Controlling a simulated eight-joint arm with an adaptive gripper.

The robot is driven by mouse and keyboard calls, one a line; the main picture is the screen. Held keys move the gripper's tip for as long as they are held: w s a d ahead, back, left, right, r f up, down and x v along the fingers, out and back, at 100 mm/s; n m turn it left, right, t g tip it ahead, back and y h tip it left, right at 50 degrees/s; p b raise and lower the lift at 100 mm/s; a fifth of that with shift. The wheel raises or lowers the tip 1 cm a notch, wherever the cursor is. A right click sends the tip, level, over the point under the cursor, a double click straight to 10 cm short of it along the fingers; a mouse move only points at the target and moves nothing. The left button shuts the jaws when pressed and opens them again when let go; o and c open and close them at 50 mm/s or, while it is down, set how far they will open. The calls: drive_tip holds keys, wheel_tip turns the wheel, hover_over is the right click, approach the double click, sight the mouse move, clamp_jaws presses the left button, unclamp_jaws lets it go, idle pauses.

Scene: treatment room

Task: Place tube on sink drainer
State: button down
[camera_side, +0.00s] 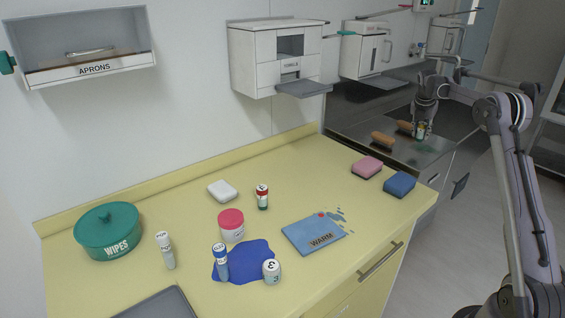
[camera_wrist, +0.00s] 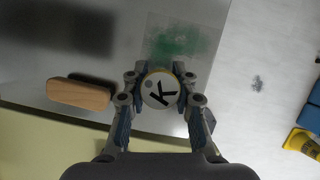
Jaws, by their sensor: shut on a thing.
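My gripper (camera_wrist: 159,78) is shut on a tube (camera_wrist: 160,90), seen from above as a round white cap marked K. The tube looks upright between the fingers. In the side view my gripper (camera_side: 424,112) is at the far right over the steel sink drainer (camera_side: 395,152), and the held tube (camera_side: 421,131) shows small below it. A green patch (camera_side: 427,148) lies on the drainer just below the tube. In the wrist view the green patch (camera_wrist: 180,42) is just beyond the fingertips. Whether the tube touches the drainer I cannot tell.
Wooden-backed brushes (camera_side: 382,141) lie on the drainer left of my gripper; one shows in the wrist view (camera_wrist: 80,95). Other tubes, jars and a wipes tub (camera_side: 108,231) stand farther left.

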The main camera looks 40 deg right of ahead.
sight(419, 141)
drive_tip(key=shift+f, duration=1.95)
drive_tip(key=shift+f, duration=0.1)
drive_tip(key=c, duration=1.1)
unclamp_jaws()
drive_tip(key=shift+o, duration=0.2)
